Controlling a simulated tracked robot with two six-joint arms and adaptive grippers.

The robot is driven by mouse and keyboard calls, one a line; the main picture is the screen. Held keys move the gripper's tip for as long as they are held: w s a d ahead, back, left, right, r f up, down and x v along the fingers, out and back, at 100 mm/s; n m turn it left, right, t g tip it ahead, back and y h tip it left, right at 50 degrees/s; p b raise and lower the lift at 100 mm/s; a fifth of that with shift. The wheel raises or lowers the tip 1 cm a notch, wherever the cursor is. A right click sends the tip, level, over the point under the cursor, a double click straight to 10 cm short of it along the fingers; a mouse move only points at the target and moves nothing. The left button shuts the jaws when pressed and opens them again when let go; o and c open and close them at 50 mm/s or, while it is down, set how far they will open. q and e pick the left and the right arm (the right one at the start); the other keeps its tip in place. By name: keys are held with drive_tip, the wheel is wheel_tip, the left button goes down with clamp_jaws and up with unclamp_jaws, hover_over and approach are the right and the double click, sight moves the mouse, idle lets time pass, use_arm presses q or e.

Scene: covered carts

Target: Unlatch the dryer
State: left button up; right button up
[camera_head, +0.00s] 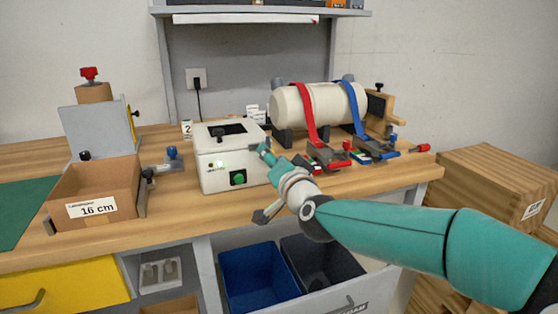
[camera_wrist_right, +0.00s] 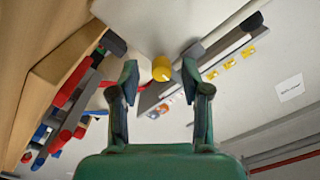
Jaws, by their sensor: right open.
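The dryer appears to be the white box (camera_head: 216,177) on the bench, with a lid, a dark window on top and a green button on its front. My right gripper (camera_head: 263,184) is open at the box's front right corner. In the right wrist view, the open fingers (camera_wrist_right: 161,85) stand either side of a yellow knob (camera_wrist_right: 161,68), close to a pale surface (camera_wrist_right: 150,22) that looks like the box's wall. I cannot tell whether the fingers touch the knob. The knob is hidden in the head view. My left gripper is not in view.
A cream cylinder (camera_head: 327,107) with red and blue straps stands right of the box, with clamps (camera_head: 325,156) before it. A cardboard box (camera_head: 112,181) stands at left. Blue bin (camera_head: 245,272) is below the bench edge. Bare bench (camera_head: 170,207) lies left of the white box.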

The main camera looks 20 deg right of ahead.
drive_tip(key=s, duration=1.2)
drive_tip(key=shift+d, duration=0.2)
drive_tip(key=s+a+f+n+g+y, duration=0.15)
drive_tip(key=f+g, duration=0.25)
drive_tip(key=f, duration=1.3)
drive_tip(key=a+f+n+g, duration=0.2)
drive_tip(key=f+n+g, duration=0.15)
drive_tip(key=f, duration=1.35)
drive_tip(key=s+a+f+n+g+y, duration=0.1)
drive_tip(key=s+a+f+g+y, duration=0.15)
drive_tip(key=s+f+g, duration=1.35)
drive_tip(key=s+r+t+p, duration=0.3)
drive_tip(key=r+p, duration=0.5)
drive_tip(key=p, duration=0.3)
drive_tip(key=s+r+t+p, duration=0.3)
drive_tip(key=r+p, duration=0.6)
drive_tip(key=p, duration=0.3)
drive_tip(key=shift+a+r+h, duration=0.15)
drive_tip(key=shift+a+h, duration=0.15)
drive_tip(key=shift+a, duration=0.05)
